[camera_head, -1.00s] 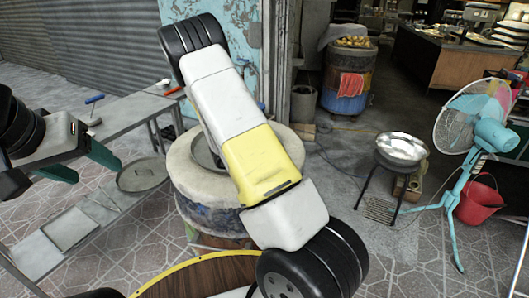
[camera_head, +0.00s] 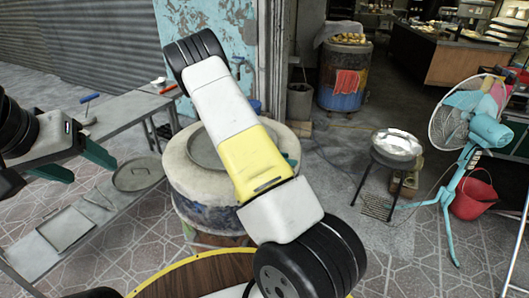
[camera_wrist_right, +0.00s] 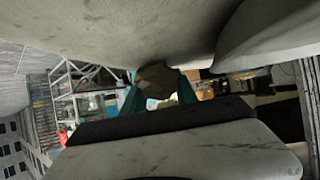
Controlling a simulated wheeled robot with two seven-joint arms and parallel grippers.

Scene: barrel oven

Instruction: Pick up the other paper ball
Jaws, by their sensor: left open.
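A brown crumpled paper ball (camera_wrist_right: 156,80) is in the right wrist view, between the teal fingers of my right gripper (camera_wrist_right: 157,92), which looks closed on it. In the head view my right arm hides most of that gripper; only a small teal piece shows beside the yellow link, over the barrel oven (camera_head: 190,190). The pale round oven top fills the upper part of the wrist view. My left gripper (camera_head: 78,163) is open and empty at the left, over the low metal tables. No other paper ball can be made out.
A metal table (camera_head: 125,112) with a blue-handled tool (camera_head: 88,105) stands at the left. A round lid (camera_head: 138,174) and a flat tray (camera_head: 64,229) lie lower. A metal bowl on a stand (camera_head: 396,148), a fan (camera_head: 468,120) and a red bucket (camera_head: 473,195) are at the right.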

